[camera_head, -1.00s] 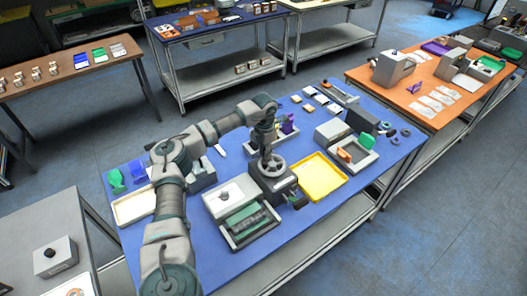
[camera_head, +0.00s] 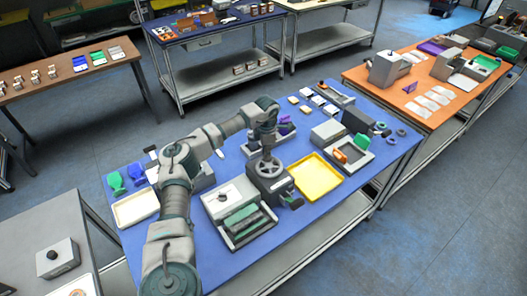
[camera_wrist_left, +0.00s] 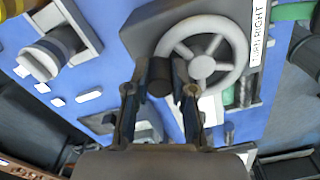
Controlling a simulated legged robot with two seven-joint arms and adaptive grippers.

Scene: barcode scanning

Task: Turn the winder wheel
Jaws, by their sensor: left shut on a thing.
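The winder wheel (camera_head: 267,170) is a grey spoked handwheel on top of a dark grey box (camera_head: 272,186) on the blue table. In the left wrist view the wheel (camera_wrist_left: 203,62) shows its rim, hub and spokes, beside a white label reading "TURN RIGHT" (camera_wrist_left: 259,33). My left gripper (camera_head: 267,153) reaches down to the wheel's far rim. In the left wrist view its two fingers (camera_wrist_left: 160,88) are closed around a dark round knob (camera_wrist_left: 159,72) at the rim. The knob's lower part is hidden between the fingers. My right gripper is out of view.
A yellow tray (camera_head: 320,176) lies right of the winder. A grey box with a green insert (camera_head: 246,220) stands in front left. Grey fixtures (camera_head: 327,133) stand behind right, and a cream tray (camera_head: 136,207) lies at the left. The front table edge is mostly clear.

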